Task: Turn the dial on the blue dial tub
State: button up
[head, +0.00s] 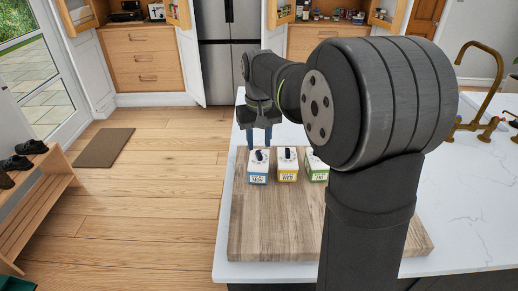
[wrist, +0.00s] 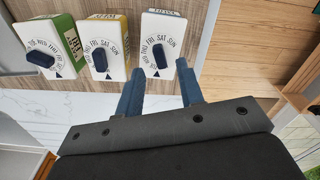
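The blue dial tub (head: 258,178) is the left one of three tubs on the wooden board in the head view. In the wrist view it is the right one of the three (wrist: 163,26). Its white face has day names around a dark dial knob (wrist: 160,56) and a small dark triangle at the rim. My gripper (head: 259,144) is above and just behind this tub, pointing down. Its two blue fingers are apart and empty. In the wrist view the fingertips (wrist: 160,66) lie to either side of the knob's lower end; I cannot tell whether they touch it.
A yellow tub (head: 287,176) and a green tub (head: 316,175) with similar dials stand close by on the right. The wooden board (head: 270,225) is bare in front of them. It lies on a white worktop (head: 455,215) with a brass tap (head: 485,90) at the right.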

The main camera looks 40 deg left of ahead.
aim_at(259, 153)
jog(key=shift+f, duration=1.75)
grip_shut()
jog(key=shift+m, duration=2.4)
grip_release()
